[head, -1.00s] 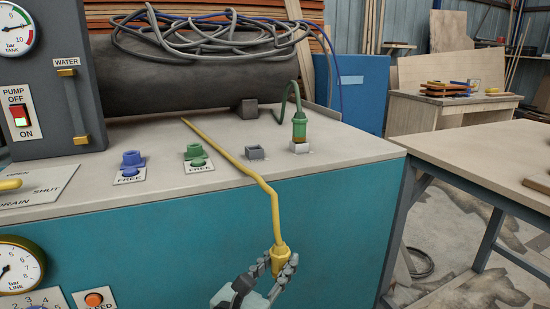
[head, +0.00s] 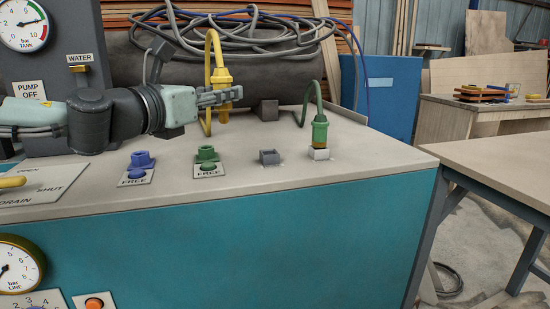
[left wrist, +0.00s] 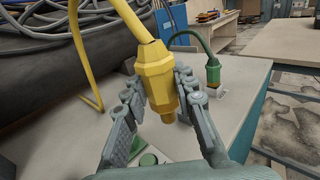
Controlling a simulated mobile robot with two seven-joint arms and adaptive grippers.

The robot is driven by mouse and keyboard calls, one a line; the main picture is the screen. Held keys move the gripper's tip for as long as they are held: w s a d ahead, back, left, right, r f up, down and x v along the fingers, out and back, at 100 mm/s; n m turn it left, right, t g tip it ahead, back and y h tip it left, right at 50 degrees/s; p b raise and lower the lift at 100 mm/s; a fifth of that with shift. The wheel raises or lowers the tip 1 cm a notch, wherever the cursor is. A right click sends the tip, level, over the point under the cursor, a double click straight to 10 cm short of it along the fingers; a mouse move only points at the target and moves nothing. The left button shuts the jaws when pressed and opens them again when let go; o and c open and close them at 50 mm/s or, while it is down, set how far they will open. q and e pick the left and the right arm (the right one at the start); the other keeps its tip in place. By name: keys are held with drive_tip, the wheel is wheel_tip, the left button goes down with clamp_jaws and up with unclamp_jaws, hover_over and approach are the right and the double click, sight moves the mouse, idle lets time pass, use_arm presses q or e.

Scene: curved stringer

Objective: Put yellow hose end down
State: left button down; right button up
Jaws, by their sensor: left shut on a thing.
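The yellow hose end (head: 221,80) is a hexagonal yellow fitting with its hose rising from the top. My left gripper (head: 222,96) is shut on it, above the rear part of the bench top (head: 330,180), by the dark tank. The left wrist view shows the yellow hose end (left wrist: 154,78) between both fingers of my left gripper (left wrist: 158,95), its narrow tip pointing down. The yellow hose (left wrist: 85,60) loops down behind it to the bench top. My right gripper is not in view.
A green hose end (head: 320,130) stands in a white socket at the right. A grey empty socket (head: 269,158) is beside it. Grey hose (head: 240,30) is coiled on the tank (head: 130,60).

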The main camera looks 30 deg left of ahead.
use_arm(q)
drive_tip(key=shift+w, duration=0.25)
drive_tip(key=w+d+f+p, duration=0.1)
drive_tip(key=w+f, duration=0.1)
drive_tip(key=w, duration=0.1)
drive_tip(key=w+f, duration=0.2)
drive_tip(key=w, duration=0.2)
drive_tip(key=w+d+f+p, duration=0.1)
drive_tip(key=w+f, duration=0.1)
drive_tip(key=w, duration=0.1)
drive_tip(key=shift+w+d+f+p, duration=0.15)
drive_tip(key=shift+d+f+p, duration=0.1)
drive_tip(key=shift+d+p, duration=0.1)
drive_tip(key=shift+w+f, duration=0.1)
drive_tip(key=shift+f, duration=0.15)
drive_tip(key=shift+f+b, duration=0.5)
drive_tip(key=shift+f, duration=1.3)
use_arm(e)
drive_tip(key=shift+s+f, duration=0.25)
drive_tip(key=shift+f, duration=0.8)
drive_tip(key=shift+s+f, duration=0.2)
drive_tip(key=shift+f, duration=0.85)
use_arm(q)
drive_tip(key=shift+f, duration=0.2)
drive_tip(key=c, duration=1.2)
unclamp_jaws()
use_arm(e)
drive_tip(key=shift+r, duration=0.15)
use_arm(q)
drive_tip(key=shift+r, duration=0.1)
